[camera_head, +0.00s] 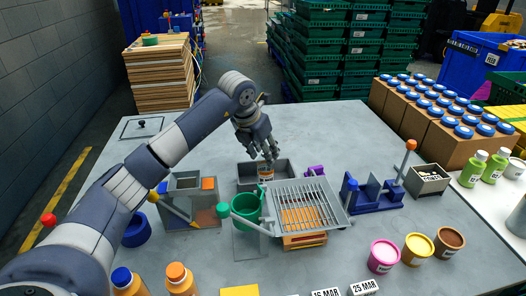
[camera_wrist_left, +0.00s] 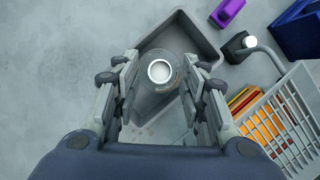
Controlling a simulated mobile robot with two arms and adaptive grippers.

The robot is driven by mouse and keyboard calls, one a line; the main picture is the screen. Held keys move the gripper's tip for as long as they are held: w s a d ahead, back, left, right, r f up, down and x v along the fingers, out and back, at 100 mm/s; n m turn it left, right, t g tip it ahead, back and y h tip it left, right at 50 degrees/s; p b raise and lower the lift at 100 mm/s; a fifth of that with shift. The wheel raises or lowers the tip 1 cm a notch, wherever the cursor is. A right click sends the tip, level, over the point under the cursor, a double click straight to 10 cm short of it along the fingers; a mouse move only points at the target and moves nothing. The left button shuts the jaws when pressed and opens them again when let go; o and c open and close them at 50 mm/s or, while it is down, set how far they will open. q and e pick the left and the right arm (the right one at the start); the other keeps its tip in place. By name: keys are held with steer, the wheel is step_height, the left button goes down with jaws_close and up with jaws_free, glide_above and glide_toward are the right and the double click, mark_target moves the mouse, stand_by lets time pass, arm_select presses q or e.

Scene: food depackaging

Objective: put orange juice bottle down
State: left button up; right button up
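The juice bottle (camera_head: 266,172), with an orange and white label, is upright at the grey bin (camera_head: 281,172) in the middle of the table. In the left wrist view its round top with a pale ring (camera_wrist_left: 160,71) lies between my left fingertips, over the grey bin (camera_wrist_left: 202,42). My left gripper (camera_head: 268,157) points down at the bottle's top, one finger on each side. Whether the fingers press on the bottle or stand just clear of it I cannot tell. The bottle's base is hidden by the bin's front wall. My right gripper is not in view.
A grey slotted basket (camera_head: 305,206) and a green cup (camera_head: 246,208) stand in front of the bin. A blue rack (camera_head: 374,194) is on the right. Two orange juice bottles (camera_head: 180,280) stand at the front left. The table behind the bin is clear.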

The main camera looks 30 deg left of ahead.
arm_select(q)
steer(key=shift+r, duration=0.1)
steer(key=b+v, duration=0.1)
steer(key=v, duration=1.1)
steer(key=shift+b, duration=0.3)
